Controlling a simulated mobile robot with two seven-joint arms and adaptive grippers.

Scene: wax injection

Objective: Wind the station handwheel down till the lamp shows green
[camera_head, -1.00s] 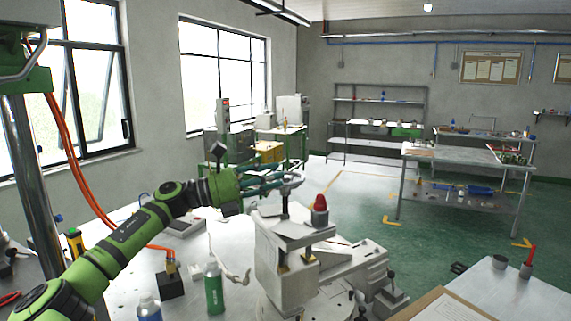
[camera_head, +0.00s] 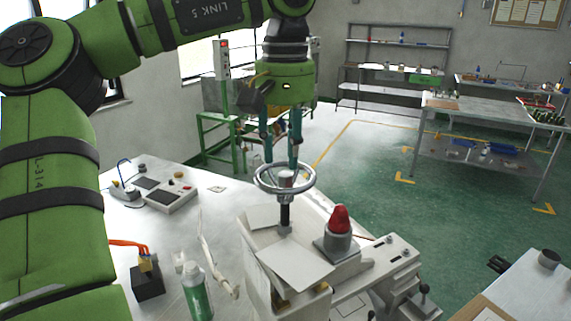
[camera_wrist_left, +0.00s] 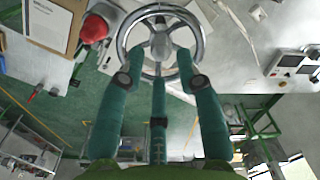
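The handwheel (camera_head: 284,178) is a silver ring on a dark upright post on the pale station housing (camera_head: 262,215). The lamp (camera_head: 340,219), a dome on a grey base beside the post, is red. My left gripper (camera_head: 281,160) points down over the handwheel, its teal fingers apart, with the tips near the far part of the rim. In the left wrist view the handwheel (camera_wrist_left: 160,11) lies beyond the spread fingertips (camera_wrist_left: 160,55), with the hub showing between them; I cannot tell whether they touch it. The red lamp (camera_wrist_left: 94,29) shows at left. My right gripper is not in view.
On the metal table stand a green bottle (camera_head: 197,295), a dark block with a yellow top (camera_head: 147,280) and a control box (camera_head: 171,195). A pale cable or hose (camera_head: 213,255) lies left of the station. A steel table (camera_head: 480,113) stands at the back right.

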